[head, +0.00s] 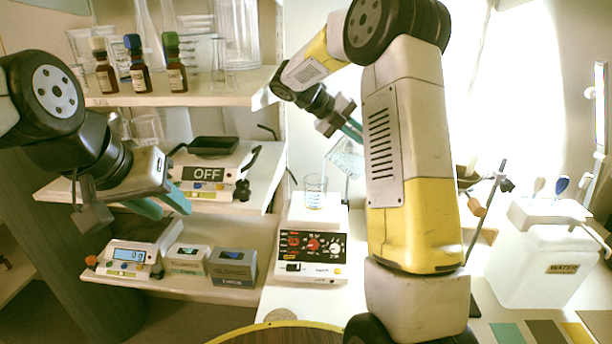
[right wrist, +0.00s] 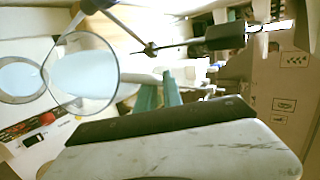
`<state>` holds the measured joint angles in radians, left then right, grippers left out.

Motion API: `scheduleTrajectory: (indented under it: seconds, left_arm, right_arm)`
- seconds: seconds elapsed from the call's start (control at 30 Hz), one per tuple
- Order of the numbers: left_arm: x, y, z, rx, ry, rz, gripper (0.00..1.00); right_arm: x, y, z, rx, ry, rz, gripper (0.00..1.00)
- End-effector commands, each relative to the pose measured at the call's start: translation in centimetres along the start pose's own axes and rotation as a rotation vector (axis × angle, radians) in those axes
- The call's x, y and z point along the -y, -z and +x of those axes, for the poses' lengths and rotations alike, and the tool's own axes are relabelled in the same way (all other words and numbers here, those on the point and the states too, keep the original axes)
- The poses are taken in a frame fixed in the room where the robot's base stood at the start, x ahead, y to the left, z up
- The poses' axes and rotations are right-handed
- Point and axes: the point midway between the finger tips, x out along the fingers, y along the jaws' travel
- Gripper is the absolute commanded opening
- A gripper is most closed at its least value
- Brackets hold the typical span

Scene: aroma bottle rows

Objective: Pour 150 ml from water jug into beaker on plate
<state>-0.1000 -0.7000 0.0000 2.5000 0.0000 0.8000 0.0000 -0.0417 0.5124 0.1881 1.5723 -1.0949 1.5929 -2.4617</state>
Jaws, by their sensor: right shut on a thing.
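My right gripper (head: 350,130) is shut on the clear water jug (head: 345,160) and holds it tilted, just above and right of the beaker. In the right wrist view, its teal fingers (right wrist: 158,92) are beside the jug's round rim (right wrist: 113,62), with pale liquid behind it. The small clear beaker (head: 315,190) stands upright on the white plate (head: 312,218) of the device with red dials. A bluish tint shows in the beaker; its level is too small to read. No stream can be made out. My left gripper (head: 168,205) is open and empty, in front of the shelves.
Shelves on the left hold several dropper bottles (head: 138,65), glassware, a scale marked OFF (head: 207,174), another scale (head: 130,256) and small boxes (head: 232,266). A white WATER container (head: 540,265) stands right. My right arm hides much of the middle.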

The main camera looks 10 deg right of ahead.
Motion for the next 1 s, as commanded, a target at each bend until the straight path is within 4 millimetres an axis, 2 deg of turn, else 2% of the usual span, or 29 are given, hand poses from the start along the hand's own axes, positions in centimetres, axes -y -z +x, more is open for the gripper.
scheduleTrajectory:
  seconds: [1.0]
  left_arm:
    - [0.0, 0.0, 0.0, 0.0, 0.0, 0.0, 0.36]
  right_arm:
    - [1.04, -0.13, -0.92, -0.004, 0.015, -0.004, 0.0]
